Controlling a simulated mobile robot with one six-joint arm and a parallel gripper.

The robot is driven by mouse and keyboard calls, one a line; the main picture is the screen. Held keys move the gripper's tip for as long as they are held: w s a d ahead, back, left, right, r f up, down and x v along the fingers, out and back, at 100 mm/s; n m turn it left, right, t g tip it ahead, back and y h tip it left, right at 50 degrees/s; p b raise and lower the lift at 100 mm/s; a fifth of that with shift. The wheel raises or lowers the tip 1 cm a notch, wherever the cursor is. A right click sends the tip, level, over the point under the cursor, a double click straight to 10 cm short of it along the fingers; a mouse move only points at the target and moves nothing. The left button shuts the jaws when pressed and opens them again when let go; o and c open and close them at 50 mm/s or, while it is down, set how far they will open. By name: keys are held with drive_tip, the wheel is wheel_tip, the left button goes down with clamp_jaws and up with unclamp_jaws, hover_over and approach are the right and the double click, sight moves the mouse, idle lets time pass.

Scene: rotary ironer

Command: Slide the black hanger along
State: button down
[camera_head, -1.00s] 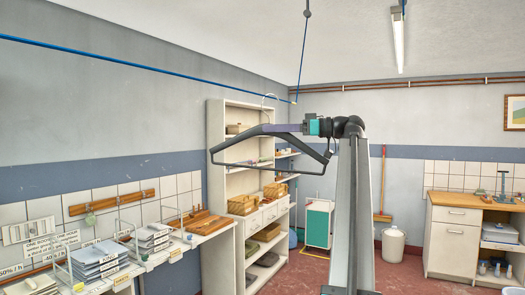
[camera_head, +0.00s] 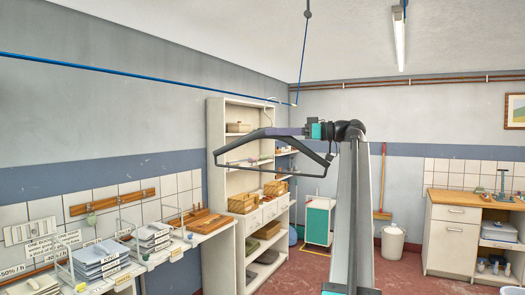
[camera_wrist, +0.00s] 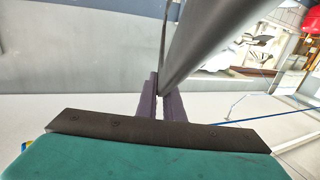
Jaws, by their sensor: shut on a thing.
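The black hanger (camera_head: 238,143) is in the middle of the head view, roughly level, with its lower bar below and its thin hook above. The hook comes up close to the blue line (camera_head: 140,76) near its right end; I cannot tell whether it sits over the line. My gripper (camera_head: 278,132) is shut on the hanger's upper part. In the wrist view the purple fingers of my gripper (camera_wrist: 161,100) close around the dark hanger (camera_wrist: 212,42), whose arm runs up to the right. The blue line also shows in the wrist view (camera_wrist: 262,118).
A tall shelf (camera_head: 216,125) with baskets stands behind the hanger. A counter (camera_head: 187,245) with stacked trays is at the lower left. A wooden-topped cabinet (camera_head: 450,243) and white bucket (camera_head: 392,244) are at the right. The space around the line is clear.

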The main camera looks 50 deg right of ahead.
drive_tip(key=shift+w+d+r+p, duration=0.1)
drive_tip(key=shift+w+d+p, duration=0.15)
drive_tip(key=shift+d+p, duration=0.95)
drive_tip(key=shift+w+d+r+p, duration=0.15)
drive_tip(key=shift+d+p, duration=0.5)
drive_tip(key=shift+p, duration=1.05)
drive_tip(key=shift+w+d+f, duration=0.1)
drive_tip(key=shift+d+f, duration=0.05)
drive_tip(key=shift+d, duration=0.05)
drive_tip(key=c, duration=1.8)
unclamp_jaws()
drive_tip(key=shift+p, duration=0.3)
drive_tip(key=p+v, duration=0.1)
drive_tip(key=v, duration=0.5)
drive_tip(key=shift+p, duration=0.35)
